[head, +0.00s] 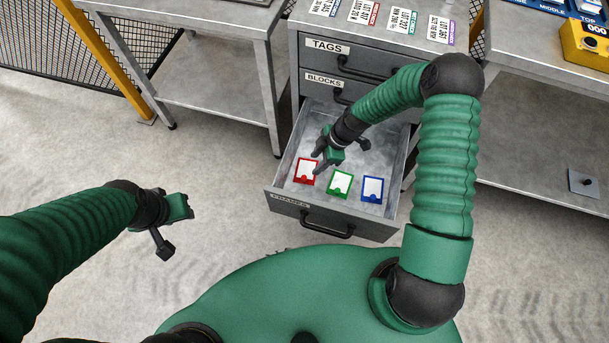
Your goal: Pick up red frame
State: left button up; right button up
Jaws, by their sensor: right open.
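The red frame (306,171) lies flat in the open bottom drawer (285,199), at the left of a row of three. The green frame (340,184) lies in the middle and the blue frame (373,189) at the right. My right gripper (319,166) reaches down into the drawer with its fingers open, close over the right edge of the red frame. I cannot tell whether a finger touches it. My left gripper (181,211) hangs over the floor at the left, away from the drawer; its finger opening does not show clearly.
The drawer front has a black handle (327,227). Shut drawers labelled TAGS (326,45) and BLOCKS (325,80) are above it. Lot cards (401,22) lie on the cabinet top. Metal tables stand on both sides, with a yellow box (586,44) at the right. The floor at left is clear.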

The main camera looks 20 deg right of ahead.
jog(key=b, duration=0.1)
send_over(304, 177)
jog(key=d, duration=0.3)
jog(key=f, duration=0.5)
jog(key=shift+s+a+f, duration=0.2)
jog(key=shift+f, duration=0.2)
jog(key=shift+d+f, duration=0.15)
jog(key=shift+f, duration=0.15)
jog(key=b+x, duration=0.2)
jog(key=x, duration=0.2)
jog(key=shift+s+a+f, duration=0.1)
jog(key=shift+a+f, duration=0.05)
jog(key=shift+a, duration=0.1)
jog(key=shift+a+f, duration=0.25)
jog(key=shift+a, duration=0.1)
jog(key=shift+r, duration=0.1)
jog(key=shift+c, duration=0.6)
jog(key=shift+d, duration=0.25)
jog(key=c, duration=0.5)
grip_shut()
jog(key=shift+a, duration=0.15)
